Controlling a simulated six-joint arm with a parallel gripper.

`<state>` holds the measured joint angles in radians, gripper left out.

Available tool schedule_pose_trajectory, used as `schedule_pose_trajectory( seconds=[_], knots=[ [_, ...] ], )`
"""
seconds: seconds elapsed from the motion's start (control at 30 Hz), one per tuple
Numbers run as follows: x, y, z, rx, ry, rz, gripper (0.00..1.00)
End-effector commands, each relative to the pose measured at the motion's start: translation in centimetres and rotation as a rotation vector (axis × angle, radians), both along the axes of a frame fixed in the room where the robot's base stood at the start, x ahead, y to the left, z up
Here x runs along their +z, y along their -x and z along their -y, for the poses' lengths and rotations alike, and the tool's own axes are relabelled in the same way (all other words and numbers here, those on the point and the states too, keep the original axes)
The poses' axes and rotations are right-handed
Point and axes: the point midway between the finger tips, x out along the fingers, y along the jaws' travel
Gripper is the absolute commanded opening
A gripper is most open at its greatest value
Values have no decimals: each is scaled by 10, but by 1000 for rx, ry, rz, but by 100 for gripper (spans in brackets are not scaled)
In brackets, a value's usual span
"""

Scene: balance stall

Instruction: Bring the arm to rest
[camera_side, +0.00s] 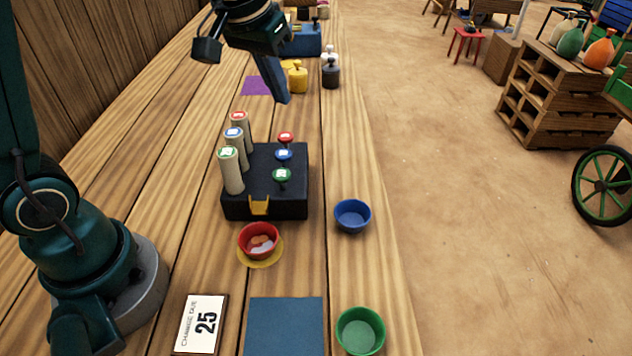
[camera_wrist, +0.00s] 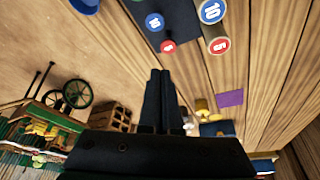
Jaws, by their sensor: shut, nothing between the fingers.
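My gripper (camera_side: 284,98) is shut and empty. In the side view it hangs in the air above the table, beyond the black dispenser box (camera_side: 235,207) and in front of the yellow and dark weights at the back. In the wrist view the closed fingers (camera_wrist: 160,75) point up the picture, with part of the box (camera_wrist: 187,30) past their tips. The box carries white tubes with red, blue and green tops and matching red, blue and green buttons.
A red bowl (camera_side: 258,240) with pieces in it stands on a yellow disc. A blue bowl (camera_side: 352,216) and a green bowl (camera_side: 361,330) stand to the right. A card reading 25 (camera_side: 201,325) and a blue mat (camera_side: 284,326) lie in front. A purple mat (camera_side: 257,86) lies behind.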

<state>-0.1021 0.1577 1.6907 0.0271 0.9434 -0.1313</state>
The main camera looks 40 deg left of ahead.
Motion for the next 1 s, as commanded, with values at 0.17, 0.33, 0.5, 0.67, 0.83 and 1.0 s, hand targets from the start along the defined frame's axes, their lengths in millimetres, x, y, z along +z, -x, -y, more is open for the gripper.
schedule_pose_trajectory(
  seconds=[0.17, 0.33, 0.5, 0.67, 0.83, 1.0],
  knots=[
    [31, 42, 15, -50, -10, 89, 0],
    [40, 85, 26, -101, -17, 148, 0],
    [31, 127, 34, -152, -24, 186, 0],
    [12, 155, 37, -189, -29, 186, 0],
    [-6, 169, 38, -208, -30, 139, 0],
    [-6, 169, 38, -217, -34, 138, 0]
  ],
)
